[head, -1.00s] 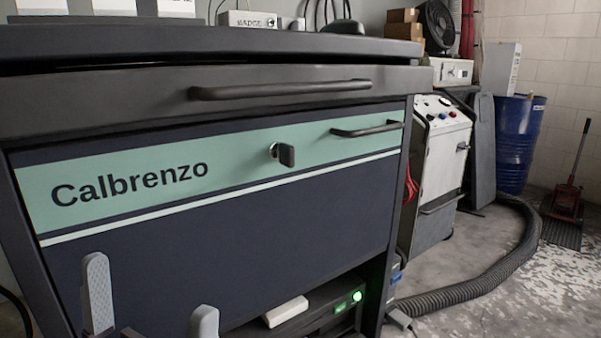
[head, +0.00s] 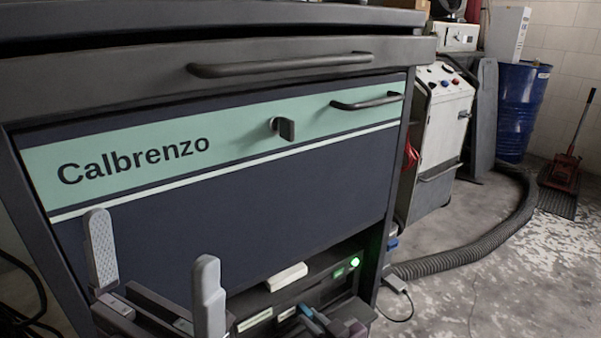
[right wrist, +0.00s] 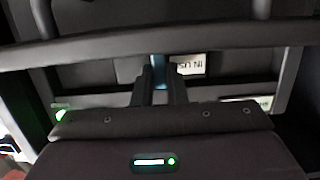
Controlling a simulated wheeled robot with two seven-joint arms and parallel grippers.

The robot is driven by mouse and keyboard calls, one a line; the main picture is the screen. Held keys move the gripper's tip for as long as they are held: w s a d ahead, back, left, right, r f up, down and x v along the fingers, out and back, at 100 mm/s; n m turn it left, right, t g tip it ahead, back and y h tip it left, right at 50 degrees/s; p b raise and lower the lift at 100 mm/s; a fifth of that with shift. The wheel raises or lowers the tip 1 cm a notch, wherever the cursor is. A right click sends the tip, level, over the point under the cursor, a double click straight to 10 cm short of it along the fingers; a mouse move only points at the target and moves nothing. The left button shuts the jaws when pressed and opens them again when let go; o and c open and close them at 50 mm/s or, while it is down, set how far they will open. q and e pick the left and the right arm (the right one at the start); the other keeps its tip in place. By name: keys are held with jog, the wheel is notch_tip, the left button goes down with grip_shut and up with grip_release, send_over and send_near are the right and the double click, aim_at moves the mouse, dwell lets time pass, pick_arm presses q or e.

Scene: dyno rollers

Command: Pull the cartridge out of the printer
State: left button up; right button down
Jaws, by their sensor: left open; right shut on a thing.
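The printer (head: 345,277) is a low dark box with a lit green light, on the shelf under the cabinet. A blue cartridge end (head: 306,312) shows at its lower front; the rest is hidden. My right gripper (head: 314,320) is at that end, at the bottom of the head view. In the right wrist view its two dark fingers (right wrist: 158,88) are shut on the blue cartridge (right wrist: 158,70), in front of the printer. How far the cartridge sits inside is unclear. My left gripper (head: 155,272) is open and empty, with grey pads upright before the cabinet's navy panel.
A white block (head: 287,276) lies on the printer. A ribbed hose (head: 470,255) and cable lie on the floor at right. A white machine (head: 440,125) stands behind.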

jog(key=shift+p+v, duration=0.5)
jog(key=shift+v, duration=0.45)
jog(key=shift+f, duration=0.2)
